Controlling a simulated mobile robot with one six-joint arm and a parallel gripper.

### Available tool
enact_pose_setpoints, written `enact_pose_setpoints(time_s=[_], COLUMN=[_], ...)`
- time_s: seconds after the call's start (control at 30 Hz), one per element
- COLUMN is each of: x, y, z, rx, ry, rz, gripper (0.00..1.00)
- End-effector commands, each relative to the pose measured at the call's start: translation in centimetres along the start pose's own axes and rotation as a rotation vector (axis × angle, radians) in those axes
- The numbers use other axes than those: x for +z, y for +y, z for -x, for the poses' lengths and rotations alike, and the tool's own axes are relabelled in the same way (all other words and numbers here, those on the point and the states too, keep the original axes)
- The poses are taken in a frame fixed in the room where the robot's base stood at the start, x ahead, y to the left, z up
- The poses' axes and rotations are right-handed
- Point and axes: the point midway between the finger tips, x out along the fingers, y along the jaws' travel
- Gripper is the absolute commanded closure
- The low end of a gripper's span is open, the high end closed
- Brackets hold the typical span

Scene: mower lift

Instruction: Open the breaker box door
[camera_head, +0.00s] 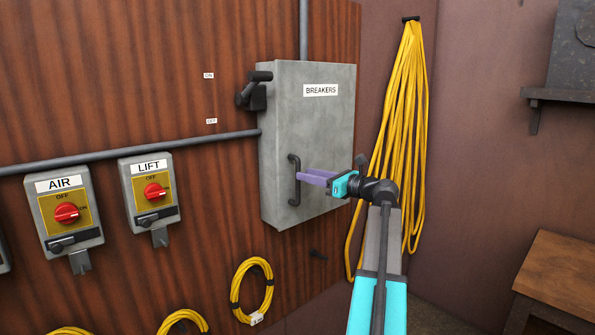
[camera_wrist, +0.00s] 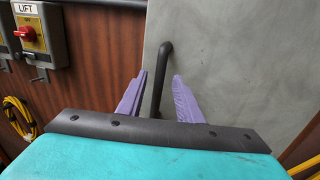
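The grey breaker box (camera_head: 330,130) hangs on the wooden wall with its door shut and a "BREAKERS" label (camera_head: 320,90) near the top. A black vertical bar handle (camera_head: 294,180) is on the left side of the door. A black lever (camera_head: 255,90) sits on the box's upper left side, pointing up near the "ON" tag. My gripper (camera_head: 302,176) has its purple fingers reaching to the handle. In the wrist view the fingers (camera_wrist: 157,85) are apart, with the handle (camera_wrist: 162,75) showing between them. Whether a finger touches the handle is unclear.
Left of the box are a LIFT switch (camera_head: 150,190) and an AIR switch (camera_head: 68,212). A coiled yellow cable (camera_head: 253,290) hangs below, and a long yellow cable bundle (camera_head: 402,130) hangs to the right. A wooden table (camera_head: 560,275) stands at lower right.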

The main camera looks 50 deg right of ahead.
Motion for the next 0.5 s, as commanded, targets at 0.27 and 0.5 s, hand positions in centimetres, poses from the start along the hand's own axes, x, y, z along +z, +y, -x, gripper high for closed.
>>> enact_pose_setpoints(time_s=[0.27,0.5], x=[0.1,0.0], y=[-0.1,0.0], z=[-3.6,-4.9], rx=[0.0,-0.001], ry=[0.001,0.001], rz=[0.0,0.001], gripper=[0.67,0.67])
